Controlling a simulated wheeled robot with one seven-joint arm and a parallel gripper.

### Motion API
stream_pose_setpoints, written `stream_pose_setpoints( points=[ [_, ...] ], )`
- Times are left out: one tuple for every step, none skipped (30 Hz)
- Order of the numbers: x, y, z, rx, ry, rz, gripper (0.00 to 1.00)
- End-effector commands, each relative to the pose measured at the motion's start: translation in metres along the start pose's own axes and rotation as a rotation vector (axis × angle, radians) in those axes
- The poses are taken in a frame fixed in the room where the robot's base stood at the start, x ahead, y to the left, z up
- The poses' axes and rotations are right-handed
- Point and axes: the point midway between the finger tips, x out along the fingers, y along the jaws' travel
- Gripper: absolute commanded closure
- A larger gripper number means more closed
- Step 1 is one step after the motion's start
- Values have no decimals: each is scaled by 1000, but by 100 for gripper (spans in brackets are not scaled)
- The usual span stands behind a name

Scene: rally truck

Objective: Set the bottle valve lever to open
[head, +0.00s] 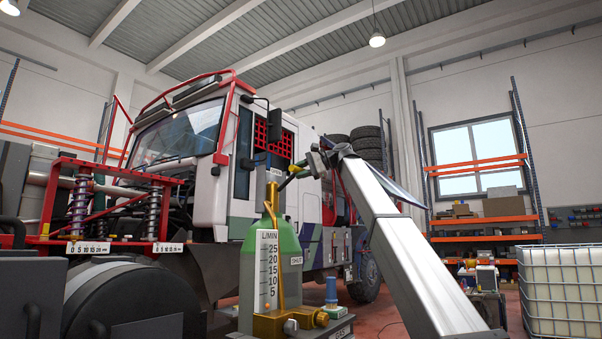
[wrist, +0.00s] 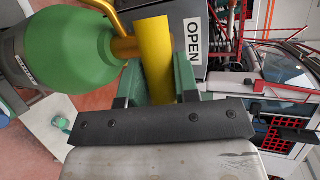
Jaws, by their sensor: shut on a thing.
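A green gas bottle (head: 286,244) stands in the middle of the head view, with a brass valve body (head: 271,197) on top. A lever (head: 287,184) reaches from the valve toward my gripper (head: 312,165). In the wrist view, the lever's yellow grip (wrist: 154,45) lies between the green finger pads of my gripper (wrist: 158,78), which is shut on it. An OPEN label (wrist: 193,38) shows just right of the grip. A SHUT label (head: 296,261) is low on the bottle's right side in the head view. The bottle's rounded shoulder (wrist: 85,52) is left of the grip in the wrist view.
A flow gauge marked L/MIN (head: 267,270) and brass fittings (head: 287,323) stand in front of the bottle. A blue-topped part (head: 331,291) is at its right. The rally truck (head: 225,180) fills the space behind. A caged white tank (head: 560,290) stands far right.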

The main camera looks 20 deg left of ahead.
Motion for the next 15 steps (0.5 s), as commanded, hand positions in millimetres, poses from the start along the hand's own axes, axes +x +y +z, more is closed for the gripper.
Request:
stream_pose_setpoints(
  points=[
    [2, -6, -2, -4, 1, -13, 100],
    [2, -6, -2, -4, 1, -13, 100],
    [2, -6, -2, -4, 1, -13, 100],
    [3, -6, -2, -4, 1, -13, 100],
    [3, -6, -2, -4, 0, -13, 100],
    [3, -6, -2, -4, 0, -13, 100],
    [3, -7, -2, -4, 0, -13, 68],
    [3, -7, -2, -4, 0, -14, 58],
    [3, -7, -2, -4, 0, -14, 47],
    [3, -6, -2, -3, 0, -13, 47],
    [2, -6, -2, -3, 0, -12, 47],
    [2, -5, -2, -3, 1, -11, 47],
    [2, -5, -2, -3, 1, -11, 47],
    [2, -5, -2, -2, 1, -10, 47],
    [2, -4, -1, -2, 1, -10, 47]
  ],
)
